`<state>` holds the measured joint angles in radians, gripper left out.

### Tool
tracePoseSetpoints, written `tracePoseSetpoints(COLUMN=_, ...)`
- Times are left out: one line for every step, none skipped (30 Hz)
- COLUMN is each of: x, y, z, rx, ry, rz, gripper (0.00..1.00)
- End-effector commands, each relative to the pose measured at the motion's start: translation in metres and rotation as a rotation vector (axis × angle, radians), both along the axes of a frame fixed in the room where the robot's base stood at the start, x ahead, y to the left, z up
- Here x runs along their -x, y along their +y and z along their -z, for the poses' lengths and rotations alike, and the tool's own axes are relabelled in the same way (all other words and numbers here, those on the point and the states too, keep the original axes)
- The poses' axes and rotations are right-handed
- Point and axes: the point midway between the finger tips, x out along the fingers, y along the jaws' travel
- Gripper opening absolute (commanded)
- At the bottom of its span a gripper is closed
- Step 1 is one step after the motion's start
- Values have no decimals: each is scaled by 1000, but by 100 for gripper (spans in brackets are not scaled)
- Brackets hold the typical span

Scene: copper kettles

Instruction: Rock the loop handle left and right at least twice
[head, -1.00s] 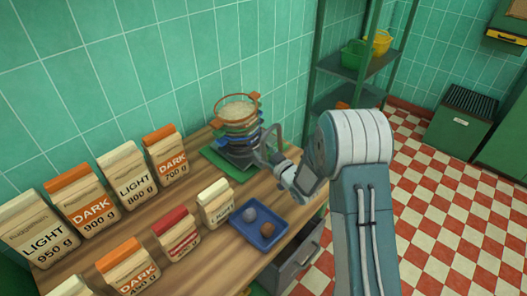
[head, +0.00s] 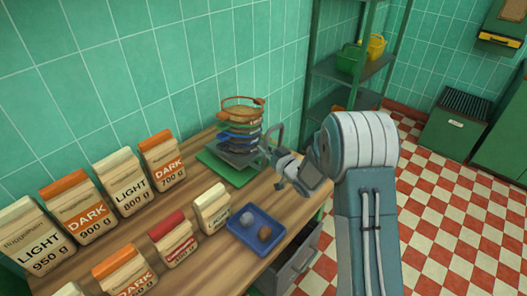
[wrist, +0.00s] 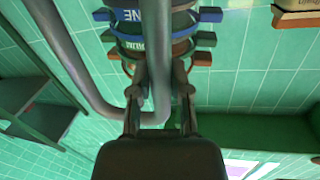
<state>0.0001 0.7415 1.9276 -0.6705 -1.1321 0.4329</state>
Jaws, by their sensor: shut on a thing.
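A stack of ring-shaped sieves (head: 240,135) stands at the back of the wooden counter, with an orange-brown top ring and blue and dark rings below. The grey loop handle (head: 281,130) rises at the stack's right side. In the wrist view the loop handle (wrist: 97,104) is a thick grey tube bending into a U. My gripper (head: 276,160) is at the handle, right of the stack. In the wrist view my gripper (wrist: 160,92) has its fingers on both sides of one handle bar, shut on it. The handle's lower joint is hidden.
The stack's base is on a green board (head: 213,158). A blue tray (head: 238,229) with two small lumps lies in front. Several paper bags, such as the 700 g DARK bag (head: 162,160), stand left. A green shelf rack (head: 350,72) stands behind right.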

Motion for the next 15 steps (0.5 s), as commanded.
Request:
tracePoseSetpoints(x=-1, y=0, z=0, rx=1, ry=-1, rz=0, gripper=0)
tracePoseSetpoints(x=-1, y=0, z=0, rx=1, ry=-2, rz=0, gripper=0)
tracePoseSetpoints(x=-1, y=0, z=0, rx=1, ry=-2, rz=0, gripper=0)
tracePoseSetpoints(x=-1, y=0, z=0, rx=1, ry=-2, rz=0, gripper=0)
tracePoseSetpoints(x=-1, y=0, z=0, rx=1, ry=-2, rz=0, gripper=0)
tracePoseSetpoints(x=-1, y=0, z=0, rx=1, ry=-2, rz=0, gripper=0)
tracePoseSetpoints(x=0, y=0, z=0, rx=2, ry=-3, rz=0, gripper=37)
tracePoseSetpoints(x=0, y=0, z=0, rx=2, ry=-3, rz=0, gripper=51)
tracePoseSetpoints(x=0, y=0, z=0, rx=2, ry=-3, rz=0, gripper=59)
tracePoseSetpoints(x=0, y=0, z=0, rx=2, ry=-3, rz=0, gripper=59)
tracePoseSetpoints(x=0, y=0, z=0, rx=2, ry=-3, rz=0, gripper=59)
tracePoseSetpoints(x=0, y=0, z=0, rx=2, ry=-3, rz=0, gripper=59)
tracePoseSetpoints(x=0, y=0, z=0, rx=2, ry=-3, rz=0, gripper=59)
tracePoseSetpoints(x=0, y=0, z=0, rx=2, ry=-3, rz=0, gripper=59)
tracePoseSetpoints(x=0, y=0, z=0, rx=2, ry=-3, rz=0, gripper=59)
